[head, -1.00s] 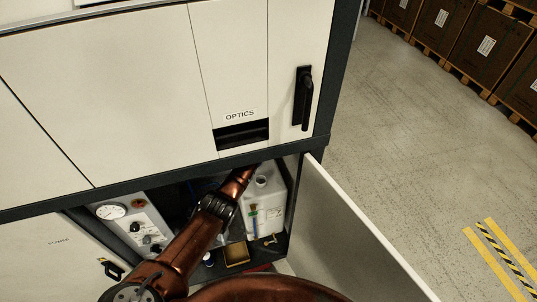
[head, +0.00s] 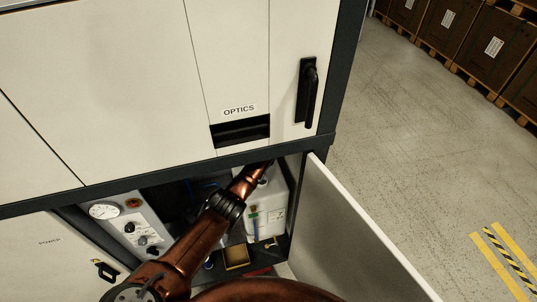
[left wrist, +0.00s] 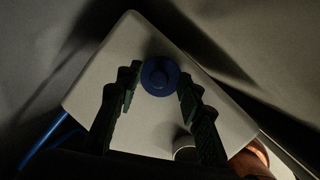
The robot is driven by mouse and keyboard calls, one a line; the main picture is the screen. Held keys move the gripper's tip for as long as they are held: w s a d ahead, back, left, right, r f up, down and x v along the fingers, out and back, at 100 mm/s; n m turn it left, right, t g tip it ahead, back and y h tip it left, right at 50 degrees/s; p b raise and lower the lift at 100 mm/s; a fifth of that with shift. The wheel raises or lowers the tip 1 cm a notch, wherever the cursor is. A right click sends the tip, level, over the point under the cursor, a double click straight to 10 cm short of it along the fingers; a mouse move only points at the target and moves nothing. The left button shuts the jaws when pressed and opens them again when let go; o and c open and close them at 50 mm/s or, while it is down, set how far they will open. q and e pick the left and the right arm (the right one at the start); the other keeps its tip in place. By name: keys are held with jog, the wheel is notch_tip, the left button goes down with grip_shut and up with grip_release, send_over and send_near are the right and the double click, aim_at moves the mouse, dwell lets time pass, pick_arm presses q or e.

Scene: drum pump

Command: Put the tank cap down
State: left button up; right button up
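The white tank (head: 272,207) stands in the open lower cabinet bay, and its top fills much of the left wrist view (left wrist: 105,75). The blue round tank cap (left wrist: 160,77) is over the tank top, between the fingertips of my left gripper (left wrist: 160,73). Both fingertips appear to touch its sides. Whether the cap rests on the tank or hangs just above it is not clear. A round pale neck (left wrist: 185,148) shows lower down on the tank, partly behind a finger. In the head view the left gripper is hidden by the cabinet edge. My right gripper is not in view.
The cabinet's open door (head: 365,235) bounds the bay on the right, and the upper cabinet edge (head: 180,174) overhangs it. A gauge panel (head: 127,222) stands to the left. A small brown tray (head: 237,256) sits before the tank. A blue hose (left wrist: 42,140) runs beside the tank.

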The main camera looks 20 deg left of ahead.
pick_arm(q)
jog(key=shift+w, duration=0.1)
jog(key=shift+r, duration=0.15)
jog(key=shift+s+d+r+p, duration=0.1)
jog(key=shift+s+r+p, duration=0.15)
jog(key=shift+s+r, duration=0.3)
jog(key=shift+s+r+p, duration=0.25)
jog(key=shift+s+r, duration=0.05)
jog(key=shift+r, duration=0.4)
jog(key=s+p, duration=0.1)
jog(key=s, duration=1)
jog(key=shift+s+d, duration=0.15)
